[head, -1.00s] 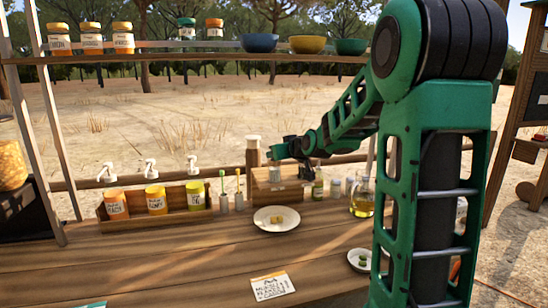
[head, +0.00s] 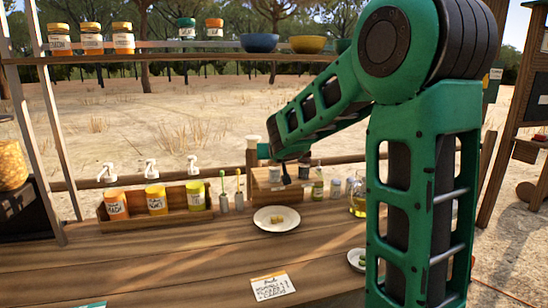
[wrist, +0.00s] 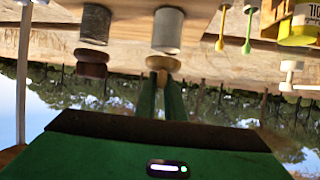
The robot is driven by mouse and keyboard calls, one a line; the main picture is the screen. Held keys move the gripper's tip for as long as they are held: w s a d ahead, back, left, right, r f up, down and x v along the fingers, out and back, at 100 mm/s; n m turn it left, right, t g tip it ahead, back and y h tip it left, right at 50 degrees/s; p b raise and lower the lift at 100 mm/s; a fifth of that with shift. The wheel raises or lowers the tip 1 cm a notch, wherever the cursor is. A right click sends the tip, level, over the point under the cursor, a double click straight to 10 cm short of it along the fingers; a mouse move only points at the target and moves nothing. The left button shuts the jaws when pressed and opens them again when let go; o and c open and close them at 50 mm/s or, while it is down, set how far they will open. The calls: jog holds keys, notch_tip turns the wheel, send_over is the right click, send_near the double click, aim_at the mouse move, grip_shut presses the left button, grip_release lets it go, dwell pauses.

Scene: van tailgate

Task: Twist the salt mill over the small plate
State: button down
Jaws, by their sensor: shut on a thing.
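My gripper (wrist: 161,88) is shut on the pale wooden knob of a grey-bodied mill (wrist: 168,30), which looks like the salt mill. A second mill (wrist: 95,24) with a dark knob stands beside it, apart from my fingers. The wrist view is upside down. In the head view the mills are at the wooden rack (head: 266,192), and my arm hides most of the gripper. Whether the held mill is lifted I cannot tell. A white plate (head: 289,225) with yellow cubes lies in front of the rack. A smaller white dish (head: 354,258) with green pieces is partly behind my arm.
A wooden box (head: 180,210) with several pump jars stands left of the rack, two brushes (head: 224,200) between them. Bottles and an oil jug (head: 358,205) stand right. A card (head: 272,286) lies in front.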

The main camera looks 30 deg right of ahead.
jog(key=c, duration=1.8)
grip_release()
jog(key=shift+c, duration=0.2)
jog(key=v, duration=1)
jog(key=shift+s+a, duration=0.2)
